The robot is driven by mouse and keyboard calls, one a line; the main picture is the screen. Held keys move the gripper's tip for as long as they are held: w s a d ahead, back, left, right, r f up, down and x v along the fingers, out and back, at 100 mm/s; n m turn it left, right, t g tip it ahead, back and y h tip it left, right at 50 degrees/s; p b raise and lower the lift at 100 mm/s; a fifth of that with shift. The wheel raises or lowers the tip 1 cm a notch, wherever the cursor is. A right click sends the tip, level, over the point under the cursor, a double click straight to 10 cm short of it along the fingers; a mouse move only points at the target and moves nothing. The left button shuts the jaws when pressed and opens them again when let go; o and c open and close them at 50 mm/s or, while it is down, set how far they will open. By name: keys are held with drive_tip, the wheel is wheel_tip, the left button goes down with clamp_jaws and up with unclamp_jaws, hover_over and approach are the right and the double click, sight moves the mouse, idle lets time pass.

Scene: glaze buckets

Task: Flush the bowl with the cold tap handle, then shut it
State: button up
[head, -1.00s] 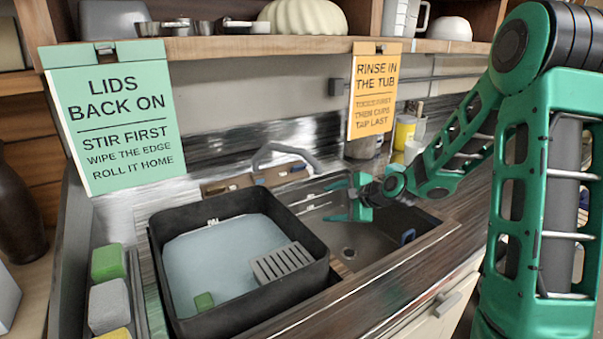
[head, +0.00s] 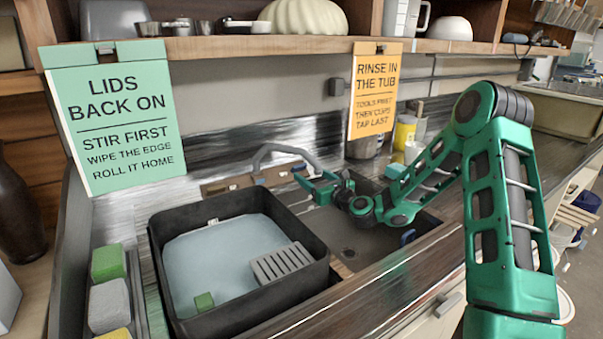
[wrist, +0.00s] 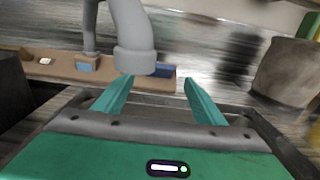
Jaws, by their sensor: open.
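The grey tap spout (head: 285,150) arches over a brown base plate (head: 225,186) behind the sink. In the wrist view the spout (wrist: 132,35) hangs close in front of my fingers. A dark blue handle piece (wrist: 165,70) shows on the base plate, just beyond and between my fingertips; a lighter blue piece (wrist: 87,65) is further left. I cannot tell for certain which is the cold handle. My gripper (wrist: 158,82) is open and empty, apart from the handles. In the head view my gripper (head: 308,186) is over the sink bowl (head: 370,240), partly hiding it.
A black tub (head: 165,265) of pale water, with a grey grate (head: 282,262) and a green block (head: 204,301), stands left of the bowl. Two hanging signs, green (head: 115,120) and orange (head: 375,92), flank the tap. A yellow container (head: 404,132) stands behind.

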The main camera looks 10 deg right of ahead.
sight(301, 168)
drive_tip(key=shift+x, duration=2.8)
drive_tip(key=c, duration=1.1)
drive_tip(key=shift+o, duration=0.2)
